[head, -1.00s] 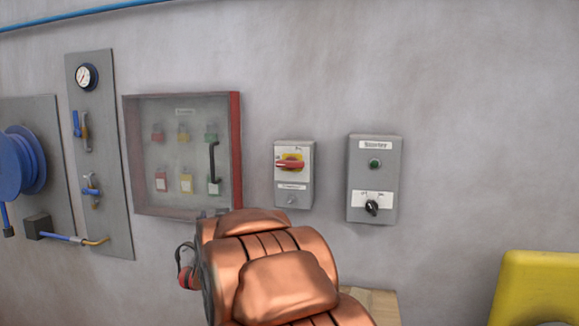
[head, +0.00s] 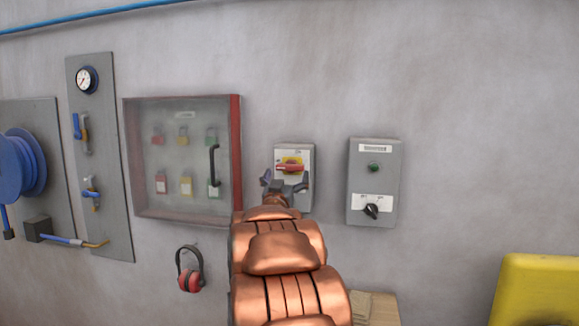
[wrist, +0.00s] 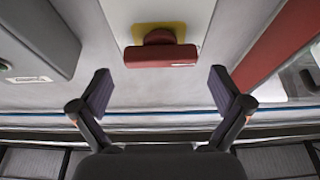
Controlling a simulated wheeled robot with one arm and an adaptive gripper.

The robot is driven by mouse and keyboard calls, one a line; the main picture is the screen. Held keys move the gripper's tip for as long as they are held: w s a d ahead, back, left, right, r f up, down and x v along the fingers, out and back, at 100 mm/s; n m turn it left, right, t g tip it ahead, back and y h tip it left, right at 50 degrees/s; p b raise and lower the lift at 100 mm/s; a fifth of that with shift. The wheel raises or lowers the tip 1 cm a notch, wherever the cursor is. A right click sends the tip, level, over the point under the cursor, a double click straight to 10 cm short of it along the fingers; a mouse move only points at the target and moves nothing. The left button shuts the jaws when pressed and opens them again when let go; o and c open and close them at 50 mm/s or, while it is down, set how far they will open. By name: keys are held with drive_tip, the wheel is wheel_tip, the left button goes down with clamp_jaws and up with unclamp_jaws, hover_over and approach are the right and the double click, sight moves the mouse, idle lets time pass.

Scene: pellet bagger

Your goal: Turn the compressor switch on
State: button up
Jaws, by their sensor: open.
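A small grey switch box (head: 307,155) is on the wall in the head view, with a red rotary handle (head: 290,167) on a yellow plate. The handle lies roughly horizontal. The wrist view shows the red handle (wrist: 161,55) at top centre, in front of its yellow plate (wrist: 181,29). My gripper (head: 285,179) is in front of the lower part of this box and hides its lower label. In the wrist view my gripper (wrist: 160,88) is open and empty, its fingers apart on either side below the handle, not touching it.
A second grey box (head: 356,190) with a green button and black knob (head: 371,211) stands to the right. A red-edged glazed padlock cabinet (head: 237,150) is close on the left. Red earmuffs (head: 190,283) hang below it. A yellow object (head: 540,285) is at lower right.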

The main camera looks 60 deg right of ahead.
sight(289, 169)
drive_tip(key=shift+p+x, duration=0.45)
drive_tip(key=shift+x, duration=1.6)
drive_tip(key=c, duration=0.9)
drive_tip(key=shift+f, duration=0.1)
